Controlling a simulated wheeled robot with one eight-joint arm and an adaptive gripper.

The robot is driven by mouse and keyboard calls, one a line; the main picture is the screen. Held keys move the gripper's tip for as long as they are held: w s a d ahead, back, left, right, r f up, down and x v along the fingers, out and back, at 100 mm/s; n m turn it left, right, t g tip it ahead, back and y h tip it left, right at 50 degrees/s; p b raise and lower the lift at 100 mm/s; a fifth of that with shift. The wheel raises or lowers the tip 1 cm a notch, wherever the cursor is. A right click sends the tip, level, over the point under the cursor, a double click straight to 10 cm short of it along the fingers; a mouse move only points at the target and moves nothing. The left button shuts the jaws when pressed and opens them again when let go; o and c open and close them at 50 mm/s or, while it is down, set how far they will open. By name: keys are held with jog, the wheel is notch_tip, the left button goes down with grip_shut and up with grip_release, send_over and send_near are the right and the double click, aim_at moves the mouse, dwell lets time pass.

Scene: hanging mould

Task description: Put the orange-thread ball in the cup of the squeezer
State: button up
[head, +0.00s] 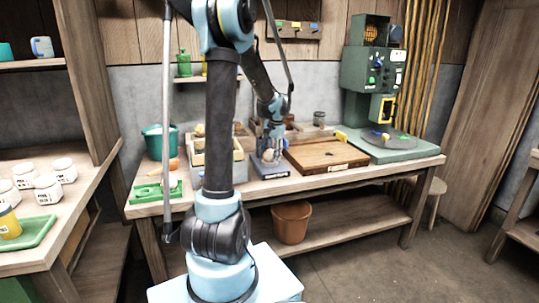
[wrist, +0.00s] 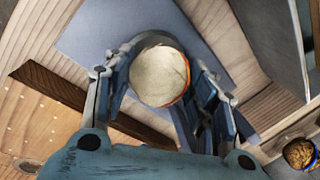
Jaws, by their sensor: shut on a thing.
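The ball (wrist: 158,77) is pale cream with an orange band at its right edge in the wrist view. My gripper (wrist: 163,72) is shut on it, one finger on each side. A dark grey round rim, which looks like the squeezer's cup (wrist: 152,39), shows around the ball's far side. I cannot tell whether the ball rests in the cup or hangs just above it. The squeezer's flat blue-grey base (wrist: 95,35) lies below. In the head view my gripper (head: 268,151) is low over the blue-grey base (head: 271,172) on the bench.
A brown ball with blue thread (wrist: 299,153) lies at the wrist view's lower right. On the bench, a wooden board (head: 325,156) is right of the squeezer, wooden boxes (head: 198,158) are left, and a green press (head: 372,75) stands at far right.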

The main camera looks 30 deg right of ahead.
jog(key=o, duration=1.2)
notch_tip(320, 180, up, 12)
jog(key=s, duration=0.2)
jog(key=shift+d+f, duration=0.15)
jog(key=shift+d, duration=0.2)
